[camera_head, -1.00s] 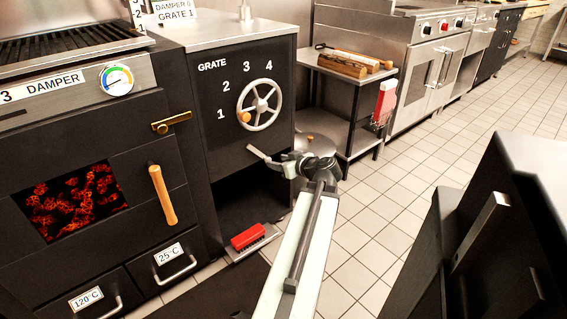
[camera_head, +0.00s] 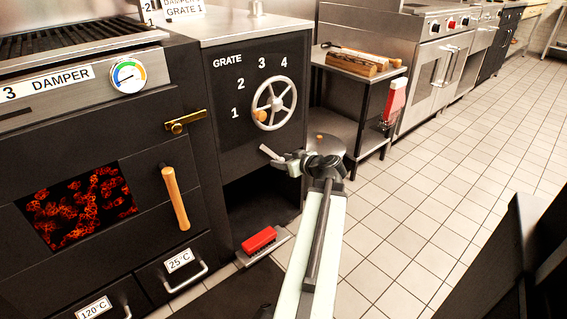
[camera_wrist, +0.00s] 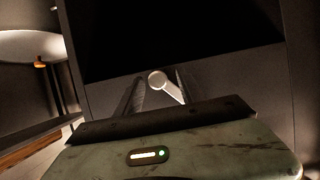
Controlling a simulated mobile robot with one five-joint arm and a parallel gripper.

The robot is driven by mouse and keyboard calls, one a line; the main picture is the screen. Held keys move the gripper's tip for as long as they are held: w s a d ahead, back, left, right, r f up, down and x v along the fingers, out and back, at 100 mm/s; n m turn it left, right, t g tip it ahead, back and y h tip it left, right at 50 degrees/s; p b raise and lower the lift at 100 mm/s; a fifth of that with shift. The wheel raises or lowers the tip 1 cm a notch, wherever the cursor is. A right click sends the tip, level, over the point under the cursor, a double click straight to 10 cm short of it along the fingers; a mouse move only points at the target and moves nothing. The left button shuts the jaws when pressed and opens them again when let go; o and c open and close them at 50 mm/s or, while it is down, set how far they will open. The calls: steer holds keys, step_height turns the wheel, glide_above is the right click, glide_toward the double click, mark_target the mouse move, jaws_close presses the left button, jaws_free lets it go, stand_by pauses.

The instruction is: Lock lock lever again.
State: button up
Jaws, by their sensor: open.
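The lock lever (camera_head: 268,152) is a short pale metal bar on the dark grate panel, below the handwheel. In the head view it slants down to the right, and its lower end meets my gripper (camera_head: 282,161). In the wrist view the lever (camera_wrist: 166,87), with a rounded end, shows between the two dark fingers of my gripper (camera_wrist: 158,92). The fingers are apart, one on each side of it. Whether either finger touches the lever cannot be told. The lever's lower part is hidden behind the gripper body.
The grate handwheel (camera_head: 274,104) is just above, its wooden knob near 1. The oven door with a wooden handle (camera_head: 175,196) and brass latch (camera_head: 186,122) is at left. A red brush (camera_head: 259,239) lies below. A steel side table (camera_head: 358,75) stands at right; tiled floor is clear.

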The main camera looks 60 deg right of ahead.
jaws_close()
steer(key=shift+s+f, duration=0.1)
steer(key=shift+s, duration=0.05)
stand_by(1.2)
